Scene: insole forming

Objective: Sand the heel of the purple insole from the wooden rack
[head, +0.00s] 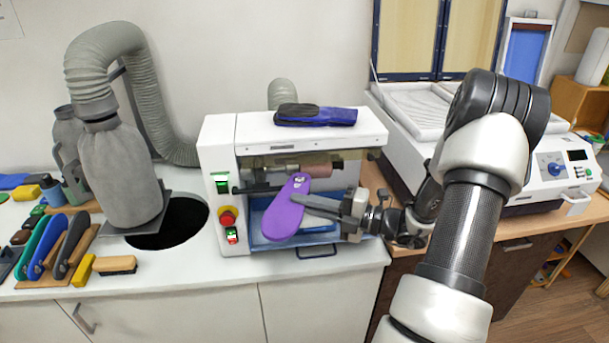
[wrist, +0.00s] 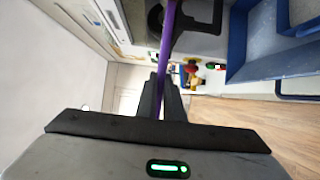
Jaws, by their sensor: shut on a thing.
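The purple insole (head: 283,213) is held tilted in front of the sanding machine (head: 213,150). Its narrow heel end points up toward the pinkish sanding drum (head: 316,165); I cannot tell whether they touch. My gripper (head: 306,203) is shut on the insole's middle from the right. In the wrist view the insole (wrist: 169,40) shows edge-on as a thin purple strip between the fingers (wrist: 166,88). The wooden rack (head: 82,262) at the left holds several other insoles, green, blue and dark.
The machine has a red button (head: 227,216) and a blue tray (head: 262,240) under the drum. A blue and black item (head: 315,116) lies on top. A grey dust bag and hose (head: 120,170) stand left, a white press (head: 535,170) right. A brush (head: 115,264) lies near the counter's front.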

